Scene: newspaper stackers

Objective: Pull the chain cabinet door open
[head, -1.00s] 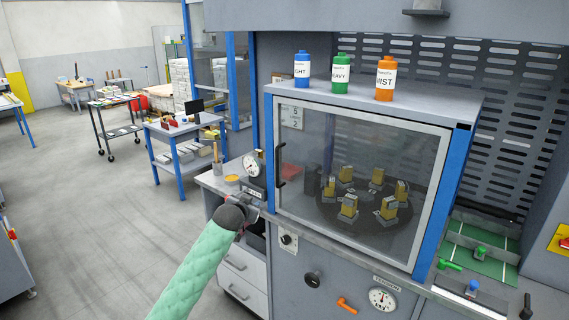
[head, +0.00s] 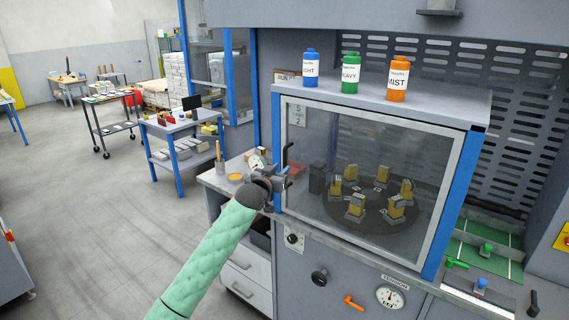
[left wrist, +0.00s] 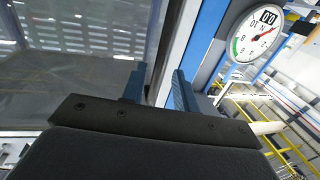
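The chain cabinet door (head: 360,180) is a large grey-framed window and looks shut. Small brass-coloured parts on a dark round plate show behind its glass. Its black vertical handle (head: 287,153) is at the door's left edge. My left gripper (head: 281,180) is at that edge, by the handle's lower part. In the left wrist view, the blue fingers of my left gripper (left wrist: 158,85) are apart, with the door's pale frame (left wrist: 178,45) seen beyond the gap. I cannot make out the handle there, nor tell whether the fingers touch it. My right gripper is out of view.
A round gauge (left wrist: 255,35) is close beside my left gripper. Blue, green and orange bottles (head: 397,80) stand on the cabinet top (head: 440,100). Knobs and an orange lever (head: 353,302) are below the door. A blue-legged cart (head: 172,128) stands at left, with open floor (head: 90,220) before it.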

